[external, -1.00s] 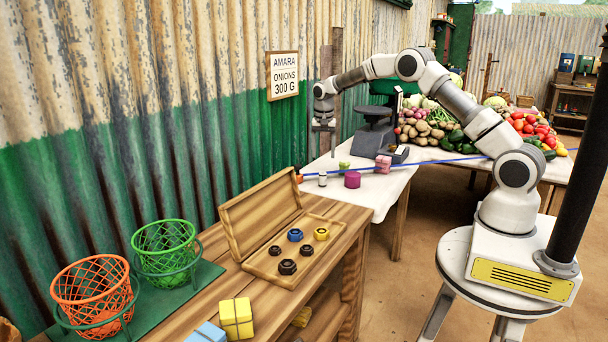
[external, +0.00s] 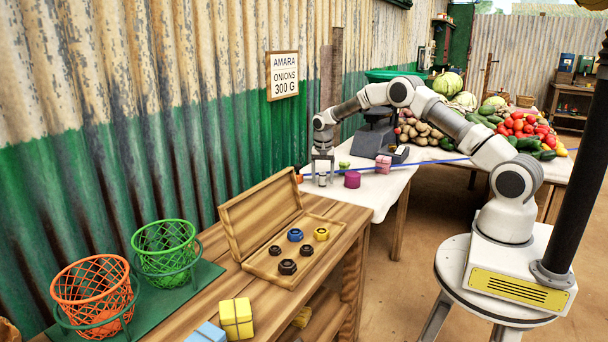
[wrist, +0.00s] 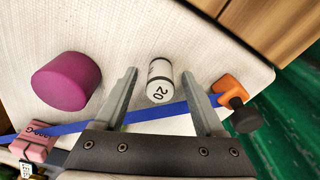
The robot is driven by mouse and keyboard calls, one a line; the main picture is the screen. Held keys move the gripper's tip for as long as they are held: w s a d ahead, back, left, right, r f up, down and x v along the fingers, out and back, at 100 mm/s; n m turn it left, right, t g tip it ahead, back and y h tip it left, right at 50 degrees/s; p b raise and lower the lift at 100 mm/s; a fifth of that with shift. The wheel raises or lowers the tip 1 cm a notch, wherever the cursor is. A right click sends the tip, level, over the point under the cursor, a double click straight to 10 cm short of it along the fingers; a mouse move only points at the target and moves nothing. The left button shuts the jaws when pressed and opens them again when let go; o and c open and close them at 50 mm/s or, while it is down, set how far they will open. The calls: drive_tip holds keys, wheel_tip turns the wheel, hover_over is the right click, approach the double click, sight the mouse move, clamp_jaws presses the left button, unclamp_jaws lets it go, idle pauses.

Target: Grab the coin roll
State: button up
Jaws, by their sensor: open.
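The coin roll (wrist: 160,78) is a small white cylinder with dark bands and a "20" on its end. It stands on the white cloth of the table, and also shows in the external view (external: 322,181), partly covered by the fingers. My gripper (wrist: 159,74) is open and points down over it. In the wrist view the coin roll appears between the two fingertips, with a gap on each side. In the external view my gripper (external: 322,177) is low at the coin roll; I cannot tell whether the fingers touch it.
A magenta cylinder (wrist: 66,80) and a pink block (wrist: 34,145) stand to one side; an orange piece with a black knob (wrist: 232,100) is on the other. A blue strip (wrist: 150,113) crosses the cloth. A scale (external: 375,138) stands behind. An open wooden box (external: 268,262) is nearer.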

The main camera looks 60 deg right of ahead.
clamp_jaws()
drive_tip(key=shift+r, duration=0.1)
idle(0.4)
